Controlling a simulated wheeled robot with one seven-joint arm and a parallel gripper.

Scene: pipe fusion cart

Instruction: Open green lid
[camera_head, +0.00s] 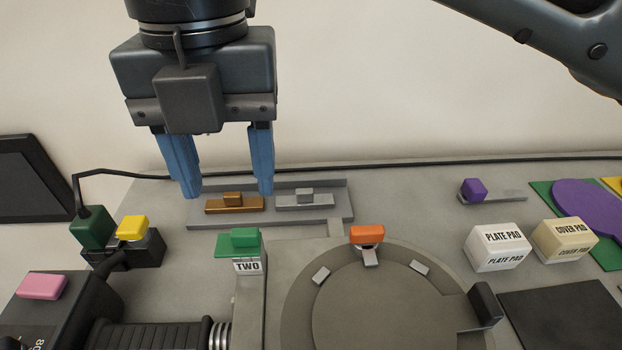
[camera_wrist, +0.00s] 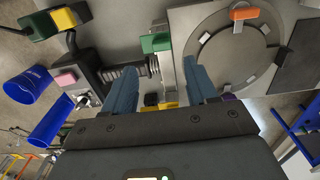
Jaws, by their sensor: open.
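The green lid (camera_head: 240,243) lies flat on top of a small block labelled TWO (camera_head: 248,266), with a raised green knob on it. It also shows in the wrist view (camera_wrist: 155,43), just beyond and between my fingertips. My gripper (camera_head: 230,194) points down with its two blue fingers wide apart and nothing between them. In the head view the fingertips appear above and behind the lid, apart from it. The inside of the block under the lid is hidden.
A grey tray (camera_head: 338,213) with a brown bar and a grey bar lies behind the lid. A round plate with an orange knob (camera_head: 367,235) is to the right. A dark green block (camera_head: 92,228) and a yellow knob (camera_head: 132,228) stand left. White and beige pad blocks sit farther right.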

